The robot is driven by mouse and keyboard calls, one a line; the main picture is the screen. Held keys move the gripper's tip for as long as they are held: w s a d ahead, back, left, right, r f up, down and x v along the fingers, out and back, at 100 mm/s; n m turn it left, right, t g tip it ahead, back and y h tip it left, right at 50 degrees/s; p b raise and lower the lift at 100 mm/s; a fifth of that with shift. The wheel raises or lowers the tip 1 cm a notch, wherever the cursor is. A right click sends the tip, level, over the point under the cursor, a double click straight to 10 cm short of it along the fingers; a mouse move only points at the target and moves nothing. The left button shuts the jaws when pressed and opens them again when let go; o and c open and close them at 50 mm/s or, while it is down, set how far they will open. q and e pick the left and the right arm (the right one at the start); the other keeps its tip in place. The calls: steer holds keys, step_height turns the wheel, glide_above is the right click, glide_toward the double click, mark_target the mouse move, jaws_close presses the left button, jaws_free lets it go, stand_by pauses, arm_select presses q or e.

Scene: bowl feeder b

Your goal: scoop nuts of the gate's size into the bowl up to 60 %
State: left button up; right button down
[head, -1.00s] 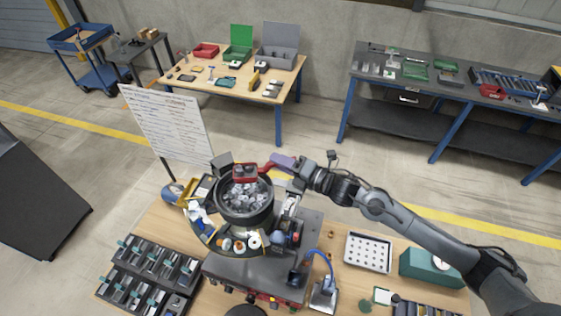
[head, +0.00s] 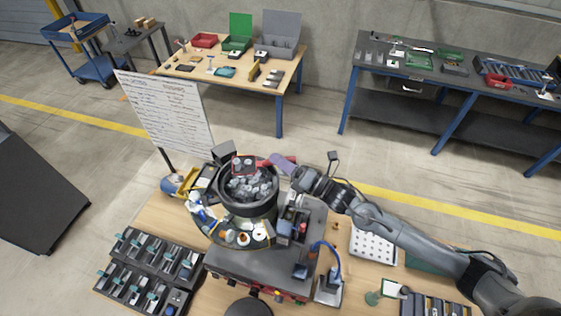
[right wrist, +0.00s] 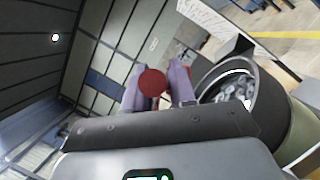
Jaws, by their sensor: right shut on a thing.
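The dark round feeder bowl (head: 272,204) stands on the machine at the centre of the head view, with a pile of grey nuts (head: 250,187) inside. My right gripper (head: 281,162), with purple fingers, is shut on the handle of a red scoop (head: 243,165). The scoop's head is over the far part of the bowl. Whether it holds nuts is too small to tell. The right wrist view shows the round red handle end (right wrist: 152,82) between the fingers, with the bowl (right wrist: 255,85) to the right. I cannot make out the gate. My left gripper is not in view.
A white sign board (head: 166,110) stands behind the machine. Black bins (head: 150,273) lie front left on the wooden table. A white tray with holes (head: 373,247) is at the right, partly under my right arm. Small parts sit around the bowl's outer track.

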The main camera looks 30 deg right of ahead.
steer(key=r+p, duration=0.1)
steer(key=r+m+p, duration=0.1)
steer(key=p, duration=0.1)
steer(key=r+p, duration=0.1)
steer(key=p, duration=0.1)
steer(key=shift+w+d+r+g+h, duration=0.1)
steer(key=shift+w+d+g+h, duration=0.1)
steer(key=shift+w+g+h, duration=0.15)
steer(key=shift+w+m+p, duration=0.1)
steer(key=shift+m+p, duration=0.2)
steer(key=shift+m, duration=0.2)
steer(key=m+g, duration=0.1)
steer(key=r+m+h, duration=0.1)
steer(key=m, duration=0.1)
steer(key=shift+w+d+g, duration=0.3)
steer(key=shift+w+g, duration=0.05)
steer(key=shift+w, duration=0.05)
stand_by(0.8)
stand_by(0.4)
